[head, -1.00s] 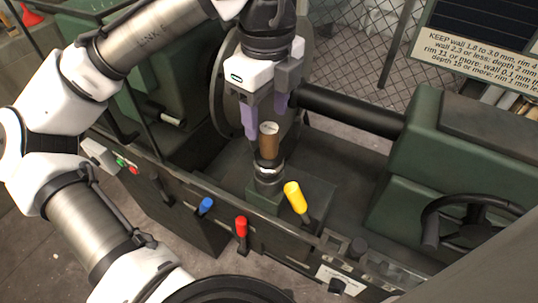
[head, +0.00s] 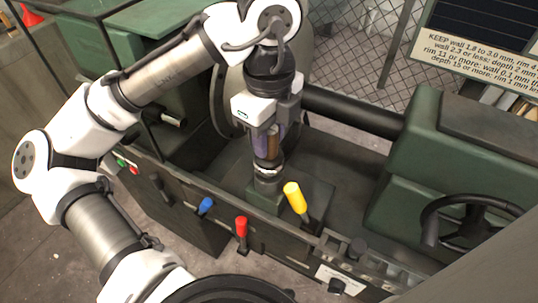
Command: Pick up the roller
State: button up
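The roller (head: 272,146) is a brown upright cylinder; its pale top, clear a second ago, is now hidden by my gripper. It stands on a dark ringed post (head: 268,178) on the green machine. My gripper (head: 268,150) points straight down over it, with its purple fingers lowered beside the roller. Only a strip of brown shows next to the near finger. The far finger is mostly hidden, so I cannot tell whether the fingers press on the roller.
Yellow (head: 295,197), red (head: 241,226) and blue (head: 205,205) handled levers stand along the machine's front. A thick dark bar (head: 355,112) runs behind the post to the green housing (head: 420,150) on the right. A black handwheel (head: 470,225) is at the right.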

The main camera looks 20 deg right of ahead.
grip_shut()
notch_tip(320, 180, up, 25)
jog(key=p, duration=0.8)
jog(key=shift+f, duration=0.2)
dwell(0.7)
